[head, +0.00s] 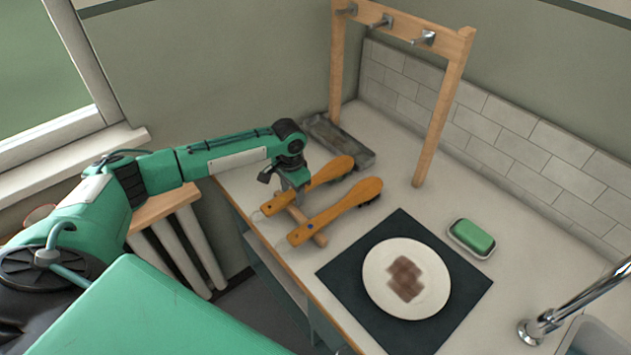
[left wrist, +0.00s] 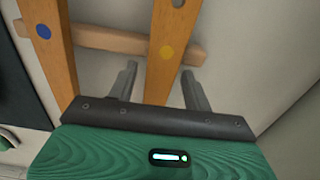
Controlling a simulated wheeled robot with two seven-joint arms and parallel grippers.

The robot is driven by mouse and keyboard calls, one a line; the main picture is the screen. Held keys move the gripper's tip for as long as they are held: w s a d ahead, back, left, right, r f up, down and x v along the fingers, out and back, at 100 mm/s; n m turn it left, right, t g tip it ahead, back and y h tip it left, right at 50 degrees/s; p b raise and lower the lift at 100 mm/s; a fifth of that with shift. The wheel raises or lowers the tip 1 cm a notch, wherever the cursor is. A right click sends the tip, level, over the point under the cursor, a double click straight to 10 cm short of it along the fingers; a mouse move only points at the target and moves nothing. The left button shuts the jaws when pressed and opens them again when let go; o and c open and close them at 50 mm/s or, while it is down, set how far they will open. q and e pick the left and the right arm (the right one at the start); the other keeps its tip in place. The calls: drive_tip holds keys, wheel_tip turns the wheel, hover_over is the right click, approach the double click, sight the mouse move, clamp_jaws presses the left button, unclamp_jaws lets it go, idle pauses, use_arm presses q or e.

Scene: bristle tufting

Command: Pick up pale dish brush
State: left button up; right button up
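Two dish brushes with orange-brown wooden handles lie side by side, handle ends propped on a wooden bar. Neither handle looks clearly paler. My left gripper (head: 296,186) is above the far brush's handle. Contact cannot be told. My right gripper is not in view.
The wooden bar (head: 318,238) lies under the handles. A grey tray (head: 340,139) and a wooden hook rack (head: 440,110) stand behind. A plate with a brown stain (head: 433,295) on a dark mat (head: 470,284), a green soap (head: 472,235) and a tap (head: 545,322) are right.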

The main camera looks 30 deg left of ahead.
use_arm(q)
drive_tip(key=c, duration=0.9)
drive_tip(key=shift+r, duration=0.1)
drive_tip(key=shift+c, duration=0.2)
